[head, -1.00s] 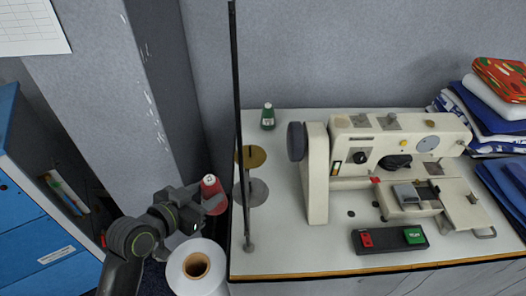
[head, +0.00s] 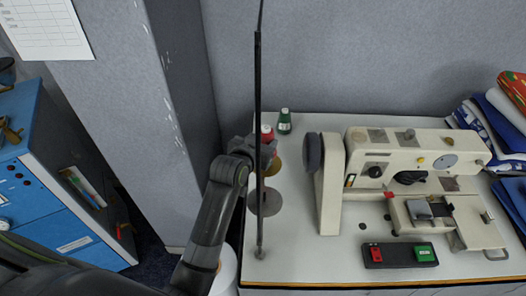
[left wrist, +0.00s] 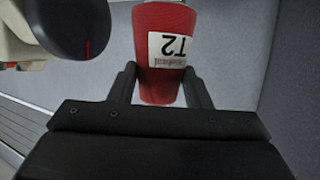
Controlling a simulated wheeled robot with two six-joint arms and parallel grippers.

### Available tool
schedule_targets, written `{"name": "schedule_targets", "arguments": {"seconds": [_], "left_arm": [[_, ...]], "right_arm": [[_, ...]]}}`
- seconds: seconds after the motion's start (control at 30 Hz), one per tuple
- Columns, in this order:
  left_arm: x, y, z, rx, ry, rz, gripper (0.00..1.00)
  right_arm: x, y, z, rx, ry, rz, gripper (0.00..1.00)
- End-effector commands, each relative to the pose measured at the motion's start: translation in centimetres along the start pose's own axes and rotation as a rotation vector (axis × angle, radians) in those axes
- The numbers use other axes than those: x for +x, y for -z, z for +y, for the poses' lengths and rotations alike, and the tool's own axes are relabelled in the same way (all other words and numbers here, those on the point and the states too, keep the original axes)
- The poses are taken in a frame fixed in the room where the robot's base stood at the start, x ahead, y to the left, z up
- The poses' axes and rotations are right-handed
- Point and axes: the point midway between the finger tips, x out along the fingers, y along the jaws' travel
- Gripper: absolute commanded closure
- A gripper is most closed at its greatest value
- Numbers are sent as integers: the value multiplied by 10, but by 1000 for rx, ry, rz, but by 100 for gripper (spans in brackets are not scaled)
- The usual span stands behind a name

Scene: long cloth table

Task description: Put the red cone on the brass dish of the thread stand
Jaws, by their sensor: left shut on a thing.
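My left gripper (head: 258,150) is shut on the red cone (head: 267,133), near the pole of the thread stand (head: 258,110). In the left wrist view the red cone (left wrist: 165,85) sits between the two fingers (left wrist: 160,88), its white "T2" label upside down in the picture. The brass dish (head: 276,166) shows only in part, just right of the pole. My gripper and the cone hide the rest, and I cannot tell whether the cone touches it. A silver dish (head: 268,203) sits nearer me on the stand. My right gripper is not in view.
A green cone (head: 285,123) stands behind the brass dish. The sewing machine (head: 400,165) stands to the right, its dark handwheel (head: 314,153) close to the dishes. A red and green switch box (head: 398,254) lies in front. Folded cloths (head: 510,125) are at far right.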

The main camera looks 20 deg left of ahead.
Motion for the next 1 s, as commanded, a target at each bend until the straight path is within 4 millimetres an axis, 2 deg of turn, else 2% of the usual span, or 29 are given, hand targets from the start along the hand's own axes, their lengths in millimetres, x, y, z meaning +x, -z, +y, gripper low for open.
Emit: {"name": "schedule_targets", "arguments": {"seconds": [0.3, 0.73, 0.77, 0.9, 1.0], "left_arm": [[14, -34, 0, -1, -1, -1, 83], [16, -41, 0, 0, 0, 2, 83], [16, -42, 0, 0, -1, 0, 54], [16, -41, 0, 0, 0, 0, 36], [16, -41, 0, 0, 0, 0, 34]], "right_arm": [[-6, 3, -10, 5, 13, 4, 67], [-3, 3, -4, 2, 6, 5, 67], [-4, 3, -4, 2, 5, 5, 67], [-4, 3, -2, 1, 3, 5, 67], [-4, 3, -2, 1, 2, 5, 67]]}}
